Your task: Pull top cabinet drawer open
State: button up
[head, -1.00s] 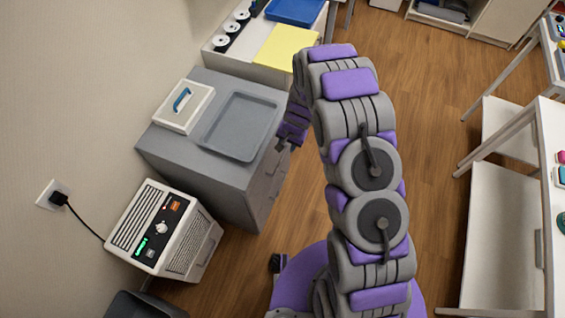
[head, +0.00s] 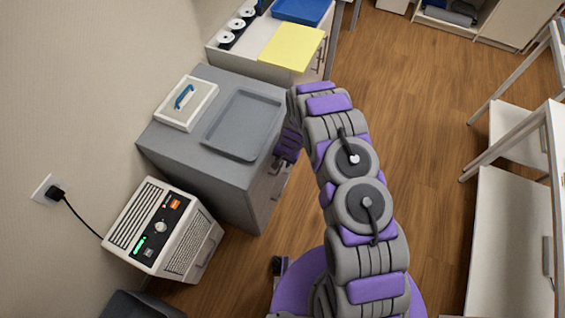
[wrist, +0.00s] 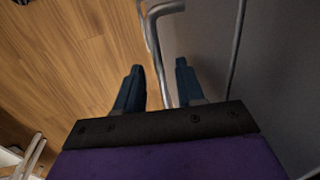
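The grey cabinet (head: 225,192) stands against the wall at left in the head view, with its drawer front turned toward my arm. My gripper (head: 280,162) is at that front, near its upper part, mostly hidden behind my arm. In the wrist view my gripper (wrist: 159,85) has its two dark fingers apart, one on each side of a metal bar handle (wrist: 157,50). Clear space shows between each finger and the bar. The cabinet's grey face (wrist: 285,80) fills the right side. Which drawer this handle belongs to cannot be told for sure.
Open wooden floor (head: 425,130) lies to the right, bounded by white tables (head: 510,230).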

jog(key=shift+f, duration=0.6)
jog(key=shift+c, duration=0.2)
grip_shut()
